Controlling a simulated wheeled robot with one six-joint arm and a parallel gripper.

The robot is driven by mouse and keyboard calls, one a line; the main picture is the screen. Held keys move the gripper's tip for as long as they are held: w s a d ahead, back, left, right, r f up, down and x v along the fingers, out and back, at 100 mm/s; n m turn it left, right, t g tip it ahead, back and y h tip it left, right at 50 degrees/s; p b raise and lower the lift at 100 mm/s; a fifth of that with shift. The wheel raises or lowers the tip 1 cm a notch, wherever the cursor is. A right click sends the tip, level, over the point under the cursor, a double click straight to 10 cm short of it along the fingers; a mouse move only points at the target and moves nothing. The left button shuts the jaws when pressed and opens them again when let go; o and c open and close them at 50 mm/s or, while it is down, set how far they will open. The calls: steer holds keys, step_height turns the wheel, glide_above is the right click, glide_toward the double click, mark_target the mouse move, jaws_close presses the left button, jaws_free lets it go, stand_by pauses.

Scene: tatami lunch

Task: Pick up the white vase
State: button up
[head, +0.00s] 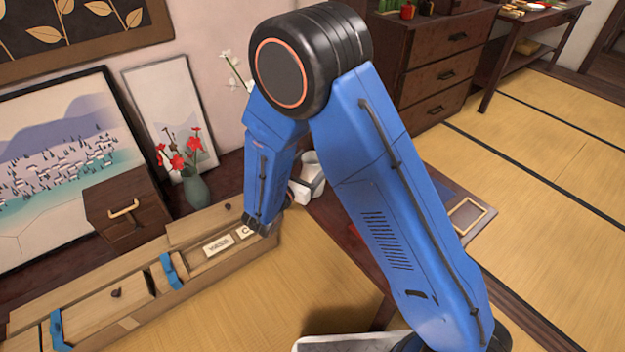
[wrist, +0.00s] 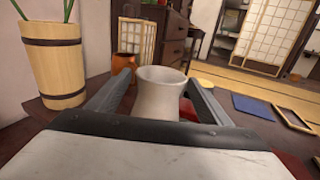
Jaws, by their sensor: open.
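The white vase (wrist: 160,98) stands upright on a dark wooden surface in the middle of the wrist view, with its round open mouth facing up. My gripper (wrist: 160,80) is open, with one finger on each side of the vase. A gap shows between the vase and the left finger; the right finger is close to it, and I cannot tell if they touch. The vase's base is hidden behind the gripper body.
A wooden bucket (wrist: 55,62) with green stems stands left of the vase. An orange-brown mug (wrist: 124,63) stands behind it. A red object shows behind the right finger. A blue mat (wrist: 253,106) and a framed tray (wrist: 297,118) lie at right. A green vase with red flowers (head: 196,188) stands left.

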steer(key=shift+w+d, duration=0.1)
steer(key=shift+w, duration=0.1)
jaws_close()
